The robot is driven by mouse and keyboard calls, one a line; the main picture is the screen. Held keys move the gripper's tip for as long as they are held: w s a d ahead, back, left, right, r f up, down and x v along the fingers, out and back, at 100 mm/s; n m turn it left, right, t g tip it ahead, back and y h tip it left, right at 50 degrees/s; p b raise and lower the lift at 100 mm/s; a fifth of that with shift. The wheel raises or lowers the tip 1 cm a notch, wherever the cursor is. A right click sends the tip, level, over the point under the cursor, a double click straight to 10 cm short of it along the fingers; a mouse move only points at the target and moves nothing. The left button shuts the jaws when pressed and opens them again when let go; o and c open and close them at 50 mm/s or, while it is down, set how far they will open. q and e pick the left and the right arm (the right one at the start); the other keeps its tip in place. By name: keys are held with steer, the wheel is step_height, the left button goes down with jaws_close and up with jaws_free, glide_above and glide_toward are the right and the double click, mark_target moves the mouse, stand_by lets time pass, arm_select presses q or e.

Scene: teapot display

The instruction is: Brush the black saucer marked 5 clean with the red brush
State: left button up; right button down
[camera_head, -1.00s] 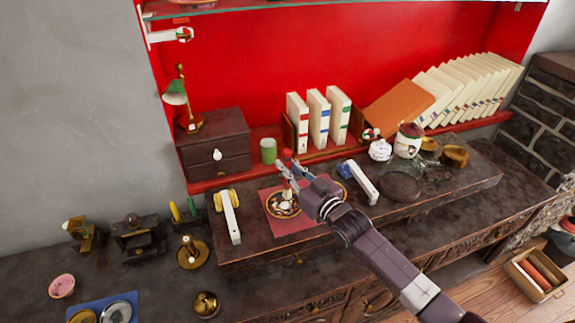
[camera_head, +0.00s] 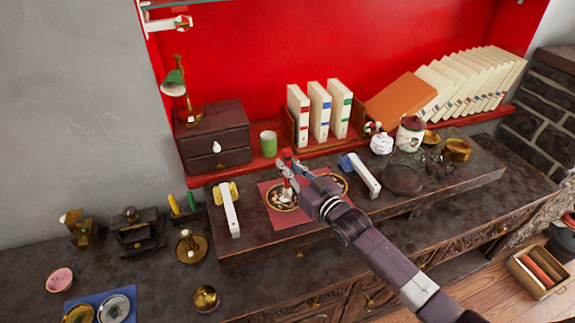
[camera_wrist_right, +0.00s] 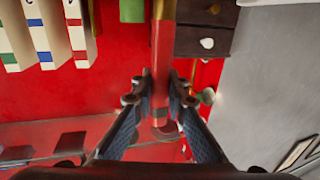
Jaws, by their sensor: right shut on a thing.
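The red brush (camera_head: 287,154) stands roughly upright in my right gripper (camera_head: 290,170), over a dark saucer with a gold patterned rim (camera_head: 275,200) on a red mat (camera_head: 292,223). The brush's pale lower end is at the saucer's middle; I cannot tell whether it touches. A second patterned saucer (camera_head: 339,183) is partly hidden behind the gripper. No mark 5 is readable on either. In the right wrist view my right gripper (camera_wrist_right: 160,88) is shut on the brush's red handle (camera_wrist_right: 162,45). My left gripper is not in view.
A white and yellow object (camera_head: 231,209) and a white and blue one (camera_head: 363,178) flank the mat. A green cup (camera_head: 268,144), dark drawers (camera_head: 217,140) and upright books (camera_head: 319,111) stand behind. A glass vessel (camera_head: 404,175) is right. Brass items stand on the left.

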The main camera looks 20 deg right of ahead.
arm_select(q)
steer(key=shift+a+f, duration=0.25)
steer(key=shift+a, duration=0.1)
arm_select(e)
steer(key=shift+f, duration=0.35)
arm_select(q)
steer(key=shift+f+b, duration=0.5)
steer(key=shift+b, duration=0.25)
arm_select(e)
steer(key=shift+f, duration=0.7)
steer(key=shift+w, duration=0.1)
